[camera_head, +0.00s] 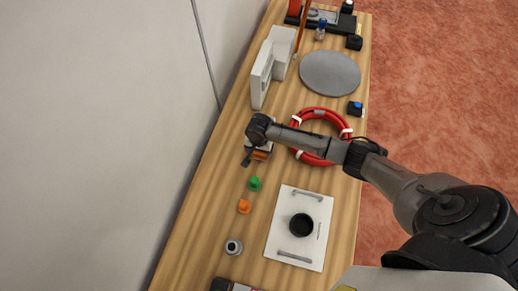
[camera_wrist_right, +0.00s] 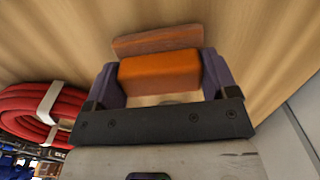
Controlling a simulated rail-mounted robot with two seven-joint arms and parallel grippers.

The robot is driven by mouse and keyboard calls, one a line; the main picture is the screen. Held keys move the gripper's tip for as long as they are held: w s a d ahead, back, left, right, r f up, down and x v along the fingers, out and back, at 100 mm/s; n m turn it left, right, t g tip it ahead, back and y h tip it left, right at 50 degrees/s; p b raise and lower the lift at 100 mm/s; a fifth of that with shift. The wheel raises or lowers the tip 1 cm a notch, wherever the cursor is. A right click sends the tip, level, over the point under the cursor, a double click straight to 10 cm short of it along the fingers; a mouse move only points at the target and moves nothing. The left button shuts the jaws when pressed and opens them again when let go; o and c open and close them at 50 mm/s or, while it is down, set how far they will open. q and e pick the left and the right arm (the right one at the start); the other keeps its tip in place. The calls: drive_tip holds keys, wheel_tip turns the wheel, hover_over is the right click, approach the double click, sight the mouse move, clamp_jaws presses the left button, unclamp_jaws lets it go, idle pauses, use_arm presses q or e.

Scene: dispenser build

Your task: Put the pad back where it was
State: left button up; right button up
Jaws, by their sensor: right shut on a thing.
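An orange block, which I take to be the pad (camera_wrist_right: 160,75), sits between the two dark purple fingers of my right gripper (camera_wrist_right: 160,82) in the right wrist view. The fingers are shut on its two ends. In the head view a bit of the orange pad (camera_head: 261,155) shows beneath the right gripper (camera_head: 256,155), over the left part of the wooden table. A flat reddish-brown strip (camera_wrist_right: 157,39) lies just beyond the pad in the wrist view. I cannot tell whether the pad touches the table. My left gripper is not in view.
A red hose coil (camera_head: 316,109) lies right of the gripper, under my arm. A white board (camera_head: 283,228) with a black cup (camera_head: 301,225), a green piece (camera_head: 254,183), an orange piece (camera_head: 244,206) and a grey round item (camera_head: 233,246) stand nearer. A white housing (camera_head: 262,73) and grey disc (camera_head: 330,73) are farther.

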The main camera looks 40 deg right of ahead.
drive_tip(key=shift+f, duration=0.1)
drive_tip(key=o, duration=0.8)
drive_tip(key=shift+c, duration=0.2)
